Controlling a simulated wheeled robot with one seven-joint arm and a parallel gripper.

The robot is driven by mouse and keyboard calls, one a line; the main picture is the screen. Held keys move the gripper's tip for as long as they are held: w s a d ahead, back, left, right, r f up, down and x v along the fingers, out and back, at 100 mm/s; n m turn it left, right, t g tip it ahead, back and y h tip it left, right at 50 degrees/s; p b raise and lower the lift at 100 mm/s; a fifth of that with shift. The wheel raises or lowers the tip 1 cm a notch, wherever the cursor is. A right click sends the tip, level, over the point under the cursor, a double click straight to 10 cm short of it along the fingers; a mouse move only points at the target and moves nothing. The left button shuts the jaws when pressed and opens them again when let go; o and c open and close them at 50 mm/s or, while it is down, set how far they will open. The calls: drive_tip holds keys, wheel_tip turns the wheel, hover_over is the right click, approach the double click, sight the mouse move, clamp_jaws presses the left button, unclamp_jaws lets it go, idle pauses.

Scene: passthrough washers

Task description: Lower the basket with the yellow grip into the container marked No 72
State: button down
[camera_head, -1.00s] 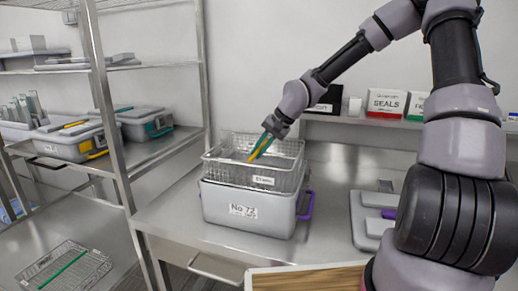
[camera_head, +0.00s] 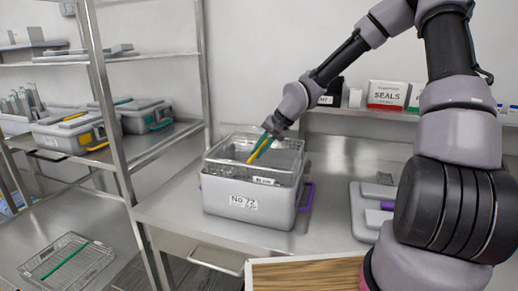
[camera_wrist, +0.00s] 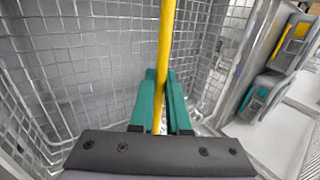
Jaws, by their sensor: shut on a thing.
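The wire basket (camera_head: 222,149) with the yellow grip (camera_head: 253,156) sits partly down inside the grey container marked No 72 (camera_head: 222,214). Its upper rim and a small label still stand above the container's walls. My gripper (camera_head: 262,147), with teal fingers, is shut on the yellow grip inside the basket's outline. In the wrist view the yellow grip (camera_wrist: 165,45) runs between the teal fingers (camera_wrist: 160,100), with wire mesh (camera_wrist: 80,60) around. The basket's bottom is hidden by the container walls.
A grey lid with a purple latch (camera_head: 372,208) lies on the steel bench to the right. Closed cases (camera_head: 70,137) stand on the left rack. Another basket with a green grip (camera_head: 68,262) lies on the lower shelf. A box marked SEALS (camera_head: 386,94) stands on the back shelf.

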drive_tip(key=shift+f, duration=1.35)
drive_tip(key=shift+f, duration=4.15)
idle(1.6)
drive_tip(key=shift+c, duration=1.7)
unclamp_jaws()
